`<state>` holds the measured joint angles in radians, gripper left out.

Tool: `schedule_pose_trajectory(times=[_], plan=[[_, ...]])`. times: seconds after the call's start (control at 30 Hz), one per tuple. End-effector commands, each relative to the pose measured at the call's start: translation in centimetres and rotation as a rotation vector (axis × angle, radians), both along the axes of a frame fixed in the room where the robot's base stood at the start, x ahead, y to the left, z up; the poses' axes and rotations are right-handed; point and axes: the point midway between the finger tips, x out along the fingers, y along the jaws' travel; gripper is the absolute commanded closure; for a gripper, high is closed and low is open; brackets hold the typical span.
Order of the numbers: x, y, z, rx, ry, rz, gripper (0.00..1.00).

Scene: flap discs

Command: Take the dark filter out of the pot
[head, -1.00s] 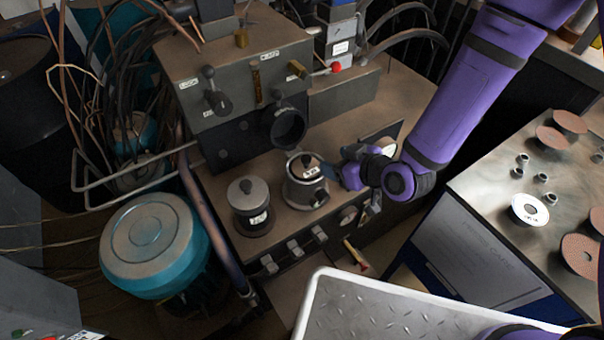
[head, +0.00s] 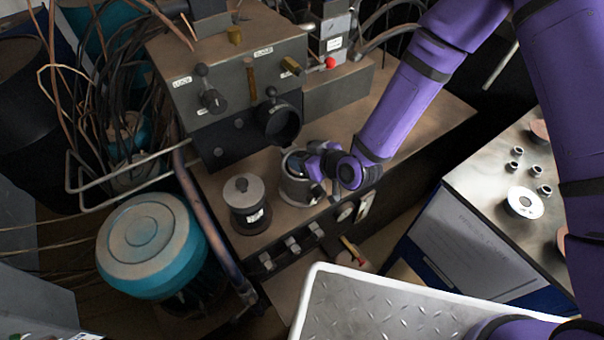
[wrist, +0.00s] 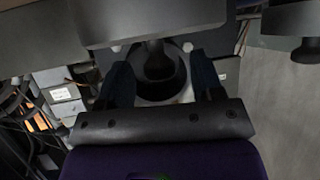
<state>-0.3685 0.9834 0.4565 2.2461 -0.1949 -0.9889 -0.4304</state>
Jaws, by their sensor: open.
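The pot (head: 296,192) is a grey metal cylinder on the machine's brown top, in the middle of the head view. My gripper (head: 304,163) is over its mouth and hides most of the top. In the wrist view, the dark filter (wrist: 158,88) is a round black piece with an upright knob, and part of a pale rim shows by it. My gripper (wrist: 160,72) is open, with one dark finger on each side of the filter's knob. I cannot tell whether the fingers touch it.
A second, dark pot with a grey lid (head: 245,202) stands close on the left. The machine block (head: 235,85) with knobs and a round black port (head: 278,122) rises just behind. A steel table (head: 480,185) with small metal parts is at the right.

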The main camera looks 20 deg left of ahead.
Motion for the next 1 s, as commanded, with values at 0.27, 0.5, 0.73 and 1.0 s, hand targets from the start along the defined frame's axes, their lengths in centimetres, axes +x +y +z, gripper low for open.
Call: schedule_pose_trajectory(times=[0.27, 0.5, 0.73, 1.0], plan=[[0.51, 0.93, -0.54, 0.001, 0.000, 0.000, 0.39], [0.51, 0.91, -0.52, 0.000, 0.000, 0.000, 0.71], [0.52, 0.91, -0.47, 0.000, -0.002, 0.000, 1.00], [0.53, 0.91, -0.36, 0.001, -0.002, 0.000, 1.00]])
